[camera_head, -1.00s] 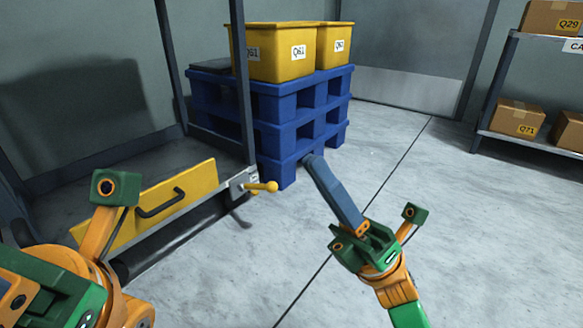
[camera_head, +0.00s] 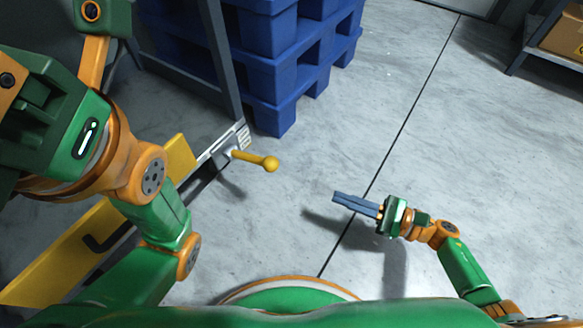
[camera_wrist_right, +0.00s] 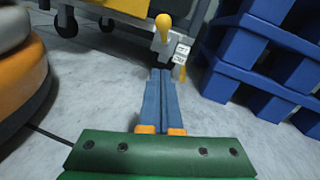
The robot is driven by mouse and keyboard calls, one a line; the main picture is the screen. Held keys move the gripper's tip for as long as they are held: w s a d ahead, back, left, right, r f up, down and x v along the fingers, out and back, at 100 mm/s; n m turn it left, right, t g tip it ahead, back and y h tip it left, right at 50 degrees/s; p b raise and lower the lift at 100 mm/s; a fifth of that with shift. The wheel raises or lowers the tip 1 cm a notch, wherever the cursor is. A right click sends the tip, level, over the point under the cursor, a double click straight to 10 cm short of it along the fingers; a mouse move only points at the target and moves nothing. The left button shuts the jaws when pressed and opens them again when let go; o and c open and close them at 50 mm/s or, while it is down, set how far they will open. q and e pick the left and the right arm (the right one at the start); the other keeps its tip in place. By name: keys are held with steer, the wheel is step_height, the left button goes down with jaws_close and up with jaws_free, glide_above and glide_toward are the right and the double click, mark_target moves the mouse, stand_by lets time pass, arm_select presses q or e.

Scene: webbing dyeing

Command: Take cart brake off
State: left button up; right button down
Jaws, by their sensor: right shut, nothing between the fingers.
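The cart's brake lever (camera_head: 256,160) is a yellow handle with a ball end. It sticks out to the right from a grey bracket (camera_head: 226,150) at the cart's corner in the head view. In the right wrist view the yellow lever (camera_wrist_right: 163,28) shows ahead, just beyond the fingertips. My right gripper (camera_head: 337,197) is shut and empty, to the right of the lever and apart from it. Its blue fingers (camera_wrist_right: 161,75) lie together in the wrist view. My left arm shows at the left, over the cart, but its fingers are out of the picture.
The cart's yellow panel (camera_head: 60,252) with a dark handle lies at the lower left. Stacked blue pallets (camera_head: 270,70) stand behind the lever. A shelf with a cardboard box (camera_head: 565,38) is at the upper right. The floor around my right gripper is clear.

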steer(key=r+x, duration=0.3)
steer(key=x, duration=0.9)
steer(key=shift+s+a+b, duration=0.15)
steer(key=shift+a+b, duration=0.2)
